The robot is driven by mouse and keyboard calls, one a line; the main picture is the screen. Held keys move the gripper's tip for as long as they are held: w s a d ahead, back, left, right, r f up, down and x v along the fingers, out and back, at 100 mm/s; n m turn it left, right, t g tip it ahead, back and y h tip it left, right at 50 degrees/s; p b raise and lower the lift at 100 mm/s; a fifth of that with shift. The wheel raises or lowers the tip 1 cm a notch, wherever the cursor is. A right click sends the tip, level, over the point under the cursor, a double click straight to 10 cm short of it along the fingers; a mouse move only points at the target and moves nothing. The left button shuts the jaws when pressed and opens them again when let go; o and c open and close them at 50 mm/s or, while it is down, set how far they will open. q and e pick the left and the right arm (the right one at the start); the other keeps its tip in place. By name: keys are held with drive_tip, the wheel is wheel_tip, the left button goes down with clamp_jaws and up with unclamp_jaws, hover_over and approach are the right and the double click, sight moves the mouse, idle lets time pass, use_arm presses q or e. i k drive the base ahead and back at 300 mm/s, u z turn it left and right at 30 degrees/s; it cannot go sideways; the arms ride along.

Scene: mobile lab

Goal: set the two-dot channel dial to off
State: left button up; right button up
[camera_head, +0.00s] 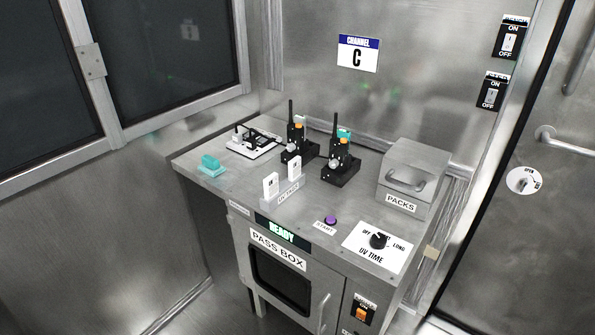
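Two black handheld radios stand upright in black cradles on the steel counter, the left radio (298,133) and the right radio (342,152). A pale round knob (292,142) shows on the front of the left one and another pale knob (333,163) on the front of the right one. Dot marks and dial settings are too small to read, so I cannot tell which dial has two dots. Neither of my grippers is in view.
The counter (230,185) also holds a white stand with cards (284,188), a teal block (210,165), a purple START button (330,220), a UV TIME dial (378,241) and a PACKS box (413,177).

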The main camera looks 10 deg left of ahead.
sight(333, 164)
drive_tip(key=u, duration=1.45)
drive_tip(key=i, duration=1.6)
drive_tip(key=z, duration=1.9)
